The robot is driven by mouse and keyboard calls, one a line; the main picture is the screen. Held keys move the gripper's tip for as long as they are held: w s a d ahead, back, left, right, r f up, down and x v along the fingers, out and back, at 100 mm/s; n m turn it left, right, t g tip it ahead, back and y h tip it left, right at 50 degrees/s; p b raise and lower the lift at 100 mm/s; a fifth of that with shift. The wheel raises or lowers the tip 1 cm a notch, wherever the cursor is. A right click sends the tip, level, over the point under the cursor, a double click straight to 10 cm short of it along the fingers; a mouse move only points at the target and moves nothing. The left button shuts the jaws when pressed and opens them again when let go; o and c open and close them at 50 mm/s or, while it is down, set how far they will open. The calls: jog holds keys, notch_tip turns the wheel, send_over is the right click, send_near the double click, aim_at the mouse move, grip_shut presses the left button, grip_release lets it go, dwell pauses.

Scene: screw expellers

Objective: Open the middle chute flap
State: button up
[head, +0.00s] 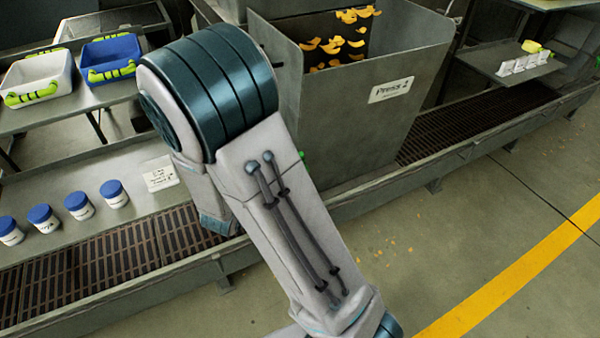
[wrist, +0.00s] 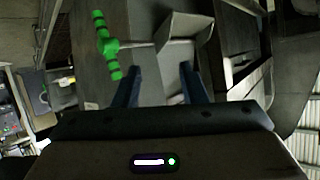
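In the wrist view a green handle (wrist: 105,45) with dark bands stands out from a grey metal face, up and left of my fingers. A thin rod runs from it to the right, to an angled grey metal piece (wrist: 185,27) that may be the chute flap; I cannot tell whether it is open or shut. My gripper (wrist: 159,72) is open, its two dark fingers apart with nothing seen between them. The handle lies outside the left finger. In the head view my arm hides my gripper and most of the chute area; a small green bit (head: 301,154) shows beside it.
The grey Press 2 hopper (head: 375,95) holds orange-yellow pieces. A long grated trough (head: 110,262) runs along the machines. Blue-lidded jars (head: 77,205) stand on a shelf at left, below a white bin (head: 38,80) and a blue bin (head: 108,60). The floor at right is mostly clear.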

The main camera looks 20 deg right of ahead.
jog(key=s+d+f+h+b, duration=0.4)
jog(key=h, duration=0.3)
jog(key=shift+m, duration=0.4)
jog(key=x, duration=0.4)
jog(key=b+x, duration=0.1)
jog(key=x, duration=0.8)
jog(key=shift+w+a+r+b, duration=0.1)
jog(key=shift+w+r+b, duration=0.1)
jog(key=shift+r+b, duration=0.15)
grip_shut()
